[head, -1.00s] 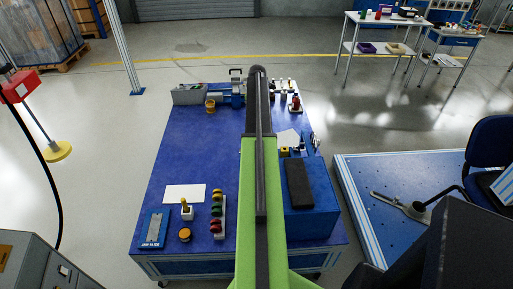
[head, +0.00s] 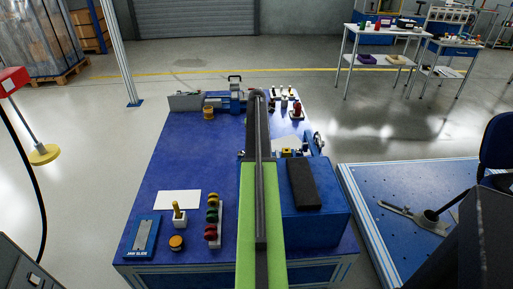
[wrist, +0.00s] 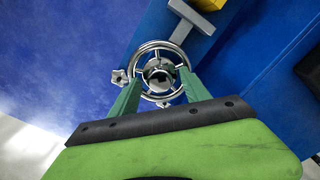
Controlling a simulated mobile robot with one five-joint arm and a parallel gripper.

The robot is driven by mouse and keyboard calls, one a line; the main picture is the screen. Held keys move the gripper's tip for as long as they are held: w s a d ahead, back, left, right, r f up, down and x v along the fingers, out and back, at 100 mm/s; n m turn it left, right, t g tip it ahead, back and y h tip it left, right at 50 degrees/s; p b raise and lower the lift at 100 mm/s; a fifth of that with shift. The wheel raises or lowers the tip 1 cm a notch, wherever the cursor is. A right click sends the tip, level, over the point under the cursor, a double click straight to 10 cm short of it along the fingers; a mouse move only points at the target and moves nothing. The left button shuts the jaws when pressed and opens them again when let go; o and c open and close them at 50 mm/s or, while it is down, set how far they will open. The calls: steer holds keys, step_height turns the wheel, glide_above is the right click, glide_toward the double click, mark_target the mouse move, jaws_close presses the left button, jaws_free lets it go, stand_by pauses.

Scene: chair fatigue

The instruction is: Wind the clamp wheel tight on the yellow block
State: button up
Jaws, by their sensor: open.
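The clamp wheel (wrist: 160,72) is a chrome handwheel with a round hub in the wrist view. A grey T-shaped clamp part (wrist: 190,20) lies beyond the wheel, close to the yellow block (wrist: 206,4), which is cut by the top edge. The block also shows in the head view (head: 287,152). My arm hides the gripper there.
A blue box with a dark pad (head: 302,185) stands at the bench's right. Stacked coloured knobs (head: 212,220), a yellow-topped post (head: 178,213) and a blue plate (head: 142,238) lie front left. A vise (head: 236,97) stands at the back. The middle left bench (head: 190,150) is clear.

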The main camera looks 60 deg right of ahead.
jaws_close()
stand_by(0.4)
